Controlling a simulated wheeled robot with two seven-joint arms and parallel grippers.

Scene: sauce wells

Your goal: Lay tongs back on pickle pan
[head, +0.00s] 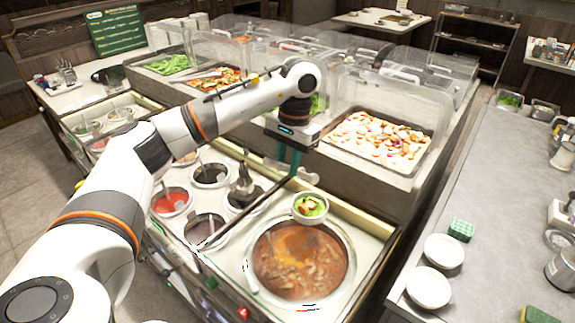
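My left gripper (289,160) points down at the front edge of the pan row, behind the sauce wells. Its two teal fingers show a small gap. A pale, slim metallic thing (309,177) shows at the fingertips; it may be the tongs, but I cannot tell whether the fingers grip it. The pan of white and red cut pieces (380,140) lies to the right of the gripper under a clear raised lid; it may be the pickle pan. Another pan with green food (318,104) is partly hidden behind my wrist. My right gripper is out of view.
A large well of brown soup (300,262) with a small bowl (310,207) at its rim is below the gripper. Several sauce wells (211,174) lie left. Clear lids (405,85) stand over the pans.

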